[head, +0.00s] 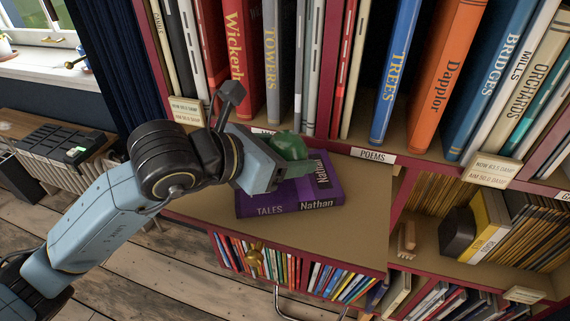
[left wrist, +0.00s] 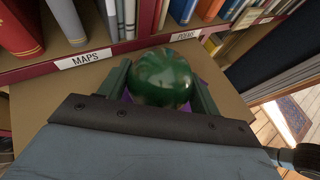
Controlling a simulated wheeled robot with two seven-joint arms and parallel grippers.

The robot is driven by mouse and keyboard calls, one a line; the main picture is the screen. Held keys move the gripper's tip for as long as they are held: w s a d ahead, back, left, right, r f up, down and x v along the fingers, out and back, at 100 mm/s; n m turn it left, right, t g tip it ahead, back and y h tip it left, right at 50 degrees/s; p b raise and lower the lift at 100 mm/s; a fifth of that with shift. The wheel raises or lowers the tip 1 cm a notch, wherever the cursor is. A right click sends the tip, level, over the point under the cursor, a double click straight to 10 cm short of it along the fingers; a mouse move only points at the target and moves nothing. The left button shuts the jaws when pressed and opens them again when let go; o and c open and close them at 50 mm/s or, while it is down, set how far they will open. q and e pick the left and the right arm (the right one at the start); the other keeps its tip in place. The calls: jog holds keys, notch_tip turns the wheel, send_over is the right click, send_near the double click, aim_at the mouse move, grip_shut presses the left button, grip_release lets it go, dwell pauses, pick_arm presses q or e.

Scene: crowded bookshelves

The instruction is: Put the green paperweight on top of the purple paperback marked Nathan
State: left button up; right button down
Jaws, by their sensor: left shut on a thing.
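The green paperweight (head: 287,147) is a rounded, glossy dark green lump; it fills the middle of the left wrist view (left wrist: 161,78). My left gripper (head: 283,163) is shut on it, with one finger on each side in the left wrist view (left wrist: 162,92). The purple paperback marked Nathan (head: 290,198) lies flat on the tan ledge, its spine reading TALES and Nathan. The paperweight appears over the back part of the book in the head view. I cannot tell whether it touches the cover. My right gripper is not in view.
The tan ledge (head: 358,220) is bare to the right of the book. Behind it stand upright books, including orange Dapplor (head: 447,70) and blue TREES (head: 396,70), above a POEMS label (head: 373,155). Lower shelves hold more books.

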pick_arm(q)
notch_tip(320, 180, down, 2)
jog(key=shift+f, duration=0.15)
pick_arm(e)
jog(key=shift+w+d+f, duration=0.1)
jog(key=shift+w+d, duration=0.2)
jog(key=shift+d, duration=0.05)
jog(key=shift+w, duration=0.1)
pick_arm(q)
jog(key=shift+f+b, duration=0.1)
jog(key=shift+b, duration=0.2)
jog(key=o, duration=0.8)
jog(key=shift+f, duration=0.1)
jog(key=o, duration=0.4)
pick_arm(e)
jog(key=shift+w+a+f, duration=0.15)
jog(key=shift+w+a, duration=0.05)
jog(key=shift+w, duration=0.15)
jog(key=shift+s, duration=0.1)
